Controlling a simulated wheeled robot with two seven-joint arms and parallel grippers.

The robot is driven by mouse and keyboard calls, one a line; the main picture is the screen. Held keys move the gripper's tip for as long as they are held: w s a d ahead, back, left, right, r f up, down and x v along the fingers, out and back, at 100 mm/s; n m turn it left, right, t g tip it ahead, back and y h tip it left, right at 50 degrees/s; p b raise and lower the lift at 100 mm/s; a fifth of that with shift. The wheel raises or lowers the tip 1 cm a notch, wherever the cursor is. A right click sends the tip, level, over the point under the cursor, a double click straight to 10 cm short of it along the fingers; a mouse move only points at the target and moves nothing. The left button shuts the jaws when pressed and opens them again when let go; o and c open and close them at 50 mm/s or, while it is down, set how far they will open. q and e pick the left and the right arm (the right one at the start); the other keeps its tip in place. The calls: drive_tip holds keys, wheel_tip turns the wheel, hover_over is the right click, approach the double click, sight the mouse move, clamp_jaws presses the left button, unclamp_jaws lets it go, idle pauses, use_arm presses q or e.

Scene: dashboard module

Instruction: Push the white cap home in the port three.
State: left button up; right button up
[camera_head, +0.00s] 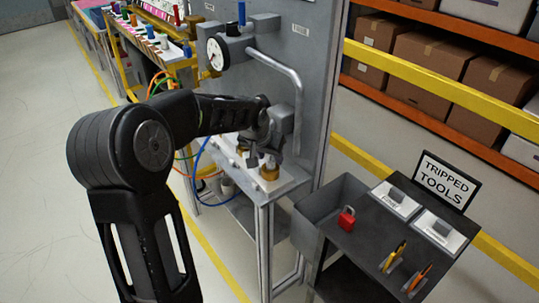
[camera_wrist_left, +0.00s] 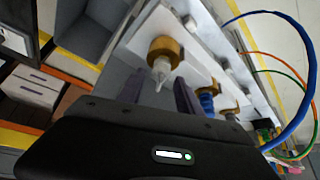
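In the left wrist view a white piece with a narrow tip (camera_wrist_left: 161,69), apparently the white cap, sits in a brass-coloured ring port (camera_wrist_left: 165,46) on the pale ledge. The frames do not show how deep it sits or which port number this is. My left gripper (camera_wrist_left: 158,94) has its two dark fingers apart, with nothing visible held between them. The white piece is just beyond the fingertips. In the head view my left gripper (camera_head: 259,163) is over the ledge beside a brass port (camera_head: 270,172), partly hidden by its wrist. My right gripper is not in view.
A blue fitting (camera_wrist_left: 207,102) and another brass port (camera_wrist_left: 229,114) stand along the ledge. A bent grey pipe (camera_head: 293,85) and gauge (camera_head: 217,53) are on the panel above. Blue hose (camera_head: 197,160) loops nearby. A tool cart (camera_head: 365,245) with a red padlock (camera_head: 346,218) stands right.

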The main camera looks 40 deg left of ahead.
use_arm(q)
drive_tip(key=shift+o, duration=0.8)
drive_tip(key=shift+r, duration=0.15)
drive_tip(key=a+v, duration=0.1)
drive_tip(key=v, duration=0.6)
drive_tip(key=shift+s+d+r, duration=0.2)
drive_tip(key=shift+d, duration=0.35)
